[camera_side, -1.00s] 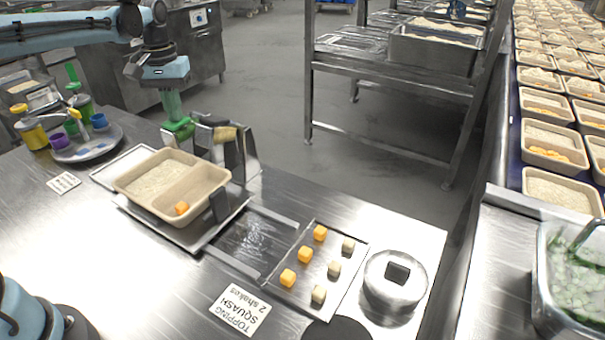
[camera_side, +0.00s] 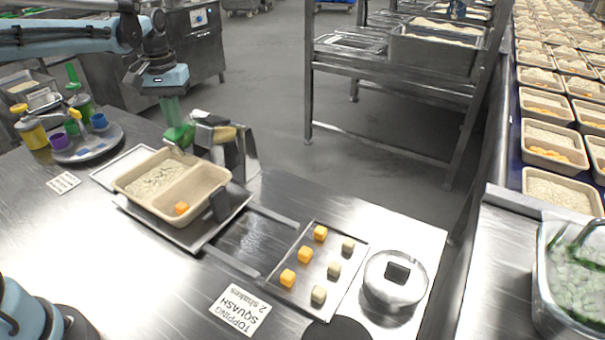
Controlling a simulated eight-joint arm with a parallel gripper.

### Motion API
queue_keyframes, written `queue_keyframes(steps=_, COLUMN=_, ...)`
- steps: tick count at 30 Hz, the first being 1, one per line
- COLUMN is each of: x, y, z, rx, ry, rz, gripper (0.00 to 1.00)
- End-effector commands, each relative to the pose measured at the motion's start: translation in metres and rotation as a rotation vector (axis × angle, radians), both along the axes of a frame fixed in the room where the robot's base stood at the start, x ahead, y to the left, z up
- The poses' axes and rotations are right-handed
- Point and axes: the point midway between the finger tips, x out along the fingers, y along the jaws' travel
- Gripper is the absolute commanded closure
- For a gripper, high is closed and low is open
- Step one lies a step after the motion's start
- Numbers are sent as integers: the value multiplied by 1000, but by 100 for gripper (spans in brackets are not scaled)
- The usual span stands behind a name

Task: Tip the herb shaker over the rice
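My gripper (camera_side: 170,90) points down above the back of the tan two-compartment tray (camera_side: 218,172) and is shut on the green herb shaker (camera_side: 174,110). The shaker's dark green cap end (camera_side: 180,136) is lowest, at the back edge of the left compartment. The rice (camera_side: 156,180) fills that left compartment and has dark green flecks on it. The right compartment holds one orange cube (camera_side: 181,208). The fingertips are small and partly hidden against the shaker.
A metal stand (camera_side: 240,150) is just right of the shaker. A round plate (camera_side: 90,152) with small coloured cups and a yellow container (camera_side: 32,130) are at left. A small tray (camera_side: 318,262) of orange and beige cubes and a round lidded pot (camera_side: 392,280) are at right.

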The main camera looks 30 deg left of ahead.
Motion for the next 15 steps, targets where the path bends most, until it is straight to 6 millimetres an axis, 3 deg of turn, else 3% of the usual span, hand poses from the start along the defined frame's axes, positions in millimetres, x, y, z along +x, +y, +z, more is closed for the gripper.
queue_keyframes(steps=15, x=9, y=0, z=29, rx=0, ry=0, rz=-1, gripper=100)
